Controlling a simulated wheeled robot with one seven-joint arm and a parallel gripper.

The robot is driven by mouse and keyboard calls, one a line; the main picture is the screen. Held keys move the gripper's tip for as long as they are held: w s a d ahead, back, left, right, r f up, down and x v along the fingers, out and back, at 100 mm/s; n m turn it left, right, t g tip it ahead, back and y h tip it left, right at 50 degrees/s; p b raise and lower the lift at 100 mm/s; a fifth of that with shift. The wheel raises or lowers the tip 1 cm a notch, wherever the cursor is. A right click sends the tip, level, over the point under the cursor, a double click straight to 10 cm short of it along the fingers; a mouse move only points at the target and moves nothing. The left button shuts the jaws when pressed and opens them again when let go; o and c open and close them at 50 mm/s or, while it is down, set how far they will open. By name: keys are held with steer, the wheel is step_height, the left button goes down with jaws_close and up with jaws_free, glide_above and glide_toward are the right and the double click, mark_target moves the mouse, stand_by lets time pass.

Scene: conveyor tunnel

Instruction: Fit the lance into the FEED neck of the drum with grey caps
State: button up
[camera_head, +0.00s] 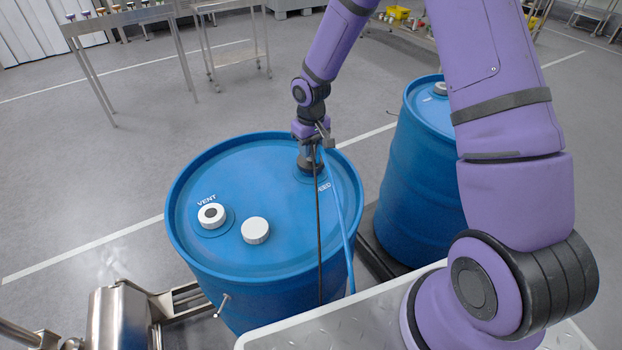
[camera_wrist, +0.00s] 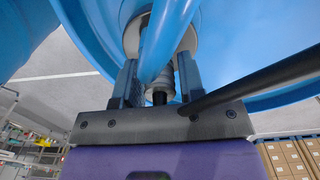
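The blue drum (camera_head: 265,190) stands in front of me. Its VENT neck has a pale grey cap (camera_head: 211,215) on it, and a loose pale cap (camera_head: 255,231) lies on the lid. My gripper (camera_head: 311,150) is above the FEED neck at the lid's right rim. It is shut on the lance's head (camera_wrist: 158,72), which shows between the fingers in the wrist view. A dark collar (camera_head: 309,163) sits at the FEED neck below the gripper. The lance's lower part is hidden, and I cannot tell how deep it sits. A blue hose (camera_head: 340,225) and a black hose hang in front.
A second blue drum (camera_head: 420,180) with a pale cap (camera_head: 440,88) stands close on the right. A steel cylinder (camera_head: 120,315) is at the lower left. A steel table (camera_head: 120,18) and a trolley (camera_head: 235,55) stand behind. The floor left of the drum is clear.

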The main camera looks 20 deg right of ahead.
jaws_close()
steer(key=shift+c, duration=1.3)
jaws_free()
jaws_close()
steer(key=shift+r, duration=0.15)
steer(key=shift+r, duration=1.35)
steer(key=shift+r, duration=0.1)
step_height(320, 180, up, 22)
